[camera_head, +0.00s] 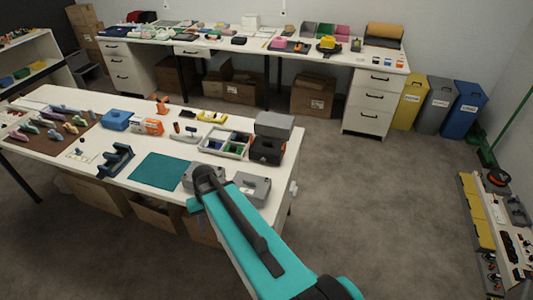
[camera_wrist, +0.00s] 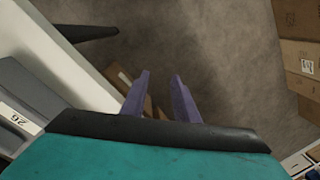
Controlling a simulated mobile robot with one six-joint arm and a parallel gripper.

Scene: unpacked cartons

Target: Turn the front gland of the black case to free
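A black case (camera_head: 266,150) with a grey upper part stands at the right end of the near white table in the head view. Its front gland is too small or turned away to make out. My gripper (camera_wrist: 160,75) shows in the wrist view as two purple fingers with a gap between them and nothing held. Below the fingers are the floor and part of a carton. My teal arm reaches toward the table's front right corner in the head view, and the gripper cannot be made out there. The black case does not clearly show in the wrist view.
A grey box (camera_head: 251,188) sits beside my arm, left of the table's right edge. A divided tray (camera_head: 226,143) stands left of the black case, and a teal mat (camera_head: 160,170) lies farther left. Cartons (camera_head: 157,213) stand under the table.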

